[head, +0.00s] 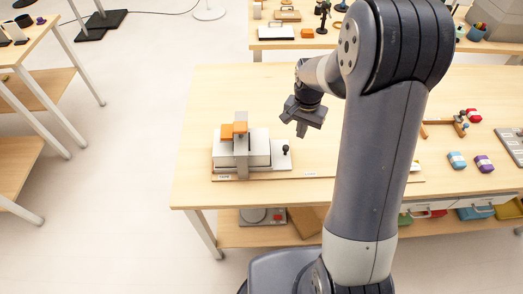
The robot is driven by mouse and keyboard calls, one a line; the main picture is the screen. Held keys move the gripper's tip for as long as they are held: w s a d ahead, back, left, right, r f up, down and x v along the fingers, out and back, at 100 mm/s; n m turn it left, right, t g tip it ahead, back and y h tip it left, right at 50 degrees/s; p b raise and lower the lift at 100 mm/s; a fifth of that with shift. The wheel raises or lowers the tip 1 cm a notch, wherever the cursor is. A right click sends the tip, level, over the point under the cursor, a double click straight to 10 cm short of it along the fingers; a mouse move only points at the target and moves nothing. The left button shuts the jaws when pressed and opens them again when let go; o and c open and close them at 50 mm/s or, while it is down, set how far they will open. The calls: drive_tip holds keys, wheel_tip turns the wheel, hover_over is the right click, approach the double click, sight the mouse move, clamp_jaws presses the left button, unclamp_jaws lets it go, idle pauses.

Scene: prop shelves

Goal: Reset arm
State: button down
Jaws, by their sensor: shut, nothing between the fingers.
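My gripper (301,122) hangs above the wooden table (222,93), pointing down and to the left. It is shut and holds nothing. My arm bends over the table from the front right and hides part of the tabletop. A white box-like device (258,150) with a grey upright strap and an orange block (234,130) on top stands to the left of my gripper. A small black knob (286,149) stands at the device's right end, below my gripper in the picture. My gripper is apart from all of them.
Blue (457,160), purple (484,163) and red (473,115) small items lie on the table's right side, near a wooden bracket (440,128). A lower shelf (240,236) holds a scale-like device and coloured bins. Another table with props stands behind. The table's back left is clear.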

drive_tip(key=shift+f, duration=0.1)
wheel_tip(320, 180, down, 7)
drive_tip(key=b, duration=0.5)
drive_tip(key=shift+a, duration=0.25)
idle(0.3)
